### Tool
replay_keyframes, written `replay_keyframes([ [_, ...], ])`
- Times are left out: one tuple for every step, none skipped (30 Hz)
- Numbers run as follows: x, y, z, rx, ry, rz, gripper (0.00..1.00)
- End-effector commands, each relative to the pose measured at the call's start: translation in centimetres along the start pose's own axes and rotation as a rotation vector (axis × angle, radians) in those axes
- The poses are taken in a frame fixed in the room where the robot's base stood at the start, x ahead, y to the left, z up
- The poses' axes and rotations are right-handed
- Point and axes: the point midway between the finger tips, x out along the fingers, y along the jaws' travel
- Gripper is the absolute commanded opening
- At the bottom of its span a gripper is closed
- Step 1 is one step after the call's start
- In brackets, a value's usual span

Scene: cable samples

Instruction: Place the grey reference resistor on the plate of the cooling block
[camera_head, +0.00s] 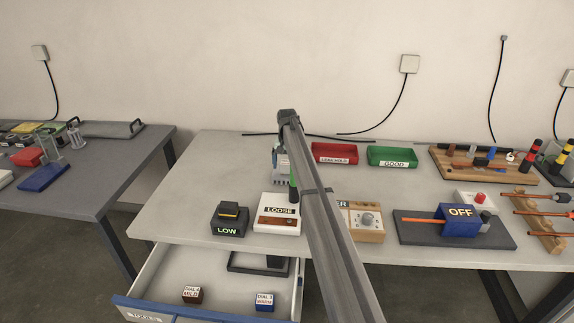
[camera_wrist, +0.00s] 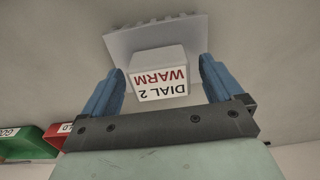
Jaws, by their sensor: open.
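The grey reference resistor (camera_wrist: 160,70), a pale block labelled "DIAL 2 WARM", sits between my fingers in the wrist view. Behind it is the light grey, tooth-edged plate of the cooling block (camera_wrist: 150,38); the block appears to rest on it, though the contact face is hidden. My gripper (camera_wrist: 162,66) is open, one blue finger on each side of the resistor, with a small gap showing at the right finger. In the head view, the cooling block (camera_head: 281,180) stands on the table behind the white LOOSE box, and my arm partly covers this spot.
An open drawer (camera_head: 150,318) holds a brown "DIAL 4 MILD" block (camera_head: 192,295) and a blue "DIAL 3 WARM" block (camera_head: 264,302). The LOW device (camera_head: 229,220) and LOOSE box (camera_head: 278,222) stand in front. Red (camera_head: 335,153) and green (camera_head: 392,157) trays are at the back.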

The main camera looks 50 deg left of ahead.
Motion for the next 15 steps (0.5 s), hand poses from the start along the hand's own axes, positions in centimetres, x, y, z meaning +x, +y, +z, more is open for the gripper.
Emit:
replay_keyframes([
  [-0.5, 0.0, 0.0, 0.000, 0.001, 0.000, 0.94],
  [-0.8, 0.0, 0.0, 0.000, 0.001, 0.000, 0.94],
  [-1.4, 0.0, -0.1, 0.000, 0.001, 0.000, 0.94],
  [-1.8, 0.0, -0.1, 0.000, 0.002, -0.001, 0.94],
  [-2.4, 0.0, -0.1, 0.000, 0.002, -0.001, 0.94],
  [-3.1, 0.0, -0.1, 0.000, 0.002, -0.001, 0.94],
  [-3.7, 0.0, -0.1, 0.000, 0.002, -0.001, 0.94],
  [-4.3, 0.0, -0.1, 0.000, 0.002, 0.000, 0.94],
  [-5.0, 0.0, -0.1, 0.000, 0.002, -0.001, 0.94],
  [-5.6, 0.0, -0.1, 0.000, 0.002, -0.001, 0.94],
  [-6.2, 0.0, -0.1, 0.000, 0.002, -0.001, 0.94],
  [-7.0, 0.0, -0.1, 0.000, 0.002, -0.001, 0.94],
  [-7.5, 0.0, -0.1, 0.000, 0.002, 0.000, 0.94],
  [-8.0, 0.0, -0.1, 0.000, 0.001, 0.000, 0.94],
  [-8.6, 0.0, -0.1, 0.000, 0.001, 0.000, 0.94],
])
